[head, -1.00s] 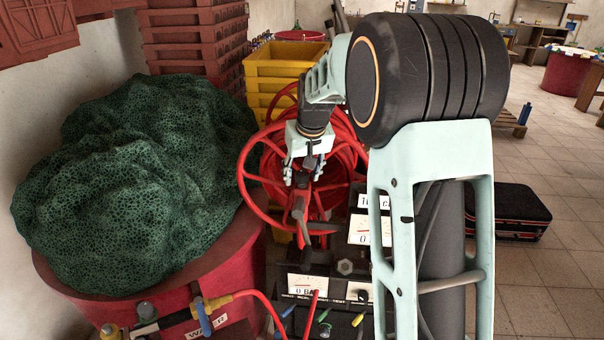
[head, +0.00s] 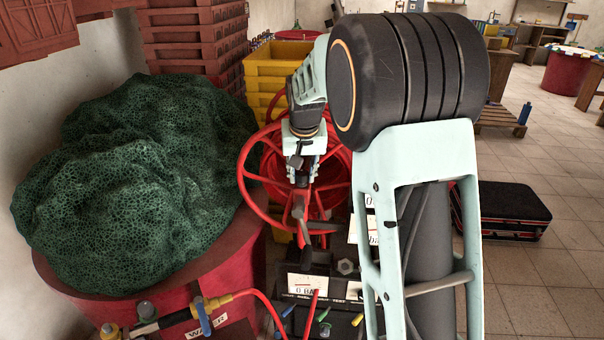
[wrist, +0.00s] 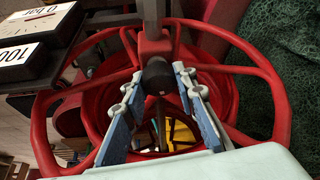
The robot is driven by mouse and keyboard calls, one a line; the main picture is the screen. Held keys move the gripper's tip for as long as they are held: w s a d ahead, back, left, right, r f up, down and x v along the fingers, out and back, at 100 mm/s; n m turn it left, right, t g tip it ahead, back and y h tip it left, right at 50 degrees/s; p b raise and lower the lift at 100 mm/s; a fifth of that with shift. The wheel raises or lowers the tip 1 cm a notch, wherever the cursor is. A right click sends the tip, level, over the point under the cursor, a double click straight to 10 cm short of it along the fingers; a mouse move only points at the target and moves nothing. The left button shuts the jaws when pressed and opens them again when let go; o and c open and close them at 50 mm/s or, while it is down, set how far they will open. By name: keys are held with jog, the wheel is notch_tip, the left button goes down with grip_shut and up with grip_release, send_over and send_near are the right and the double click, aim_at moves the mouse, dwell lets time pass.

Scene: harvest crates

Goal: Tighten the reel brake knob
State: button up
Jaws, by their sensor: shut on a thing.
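The red hose reel (head: 247,185) stands in the middle of the head view, with its spoked rim facing me. The brake knob is a dark, rounded knob on a red and grey bracket at the reel; it shows in the wrist view (wrist: 158,76). My gripper (head: 301,172) is at the knob, in front of the reel. In the wrist view its two fingertips (wrist: 159,80) are on either side of the knob, shut on it. In the head view the fingers partly hide the knob.
A red tub (head: 70,275) heaped with green netting (head: 130,190) stands at the left. A panel with gauges (head: 306,285) and small levers is below the reel. Yellow crates (head: 285,62) stand behind.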

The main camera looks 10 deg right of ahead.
jog(key=shift+m+h, duration=0.4)
jog(key=shift+m, duration=0.7)
jog(key=o, duration=1.2)
jog(key=shift+c, duration=0.2)
jog(key=v, duration=1.2)
jog(key=shift+w, duration=0.1)
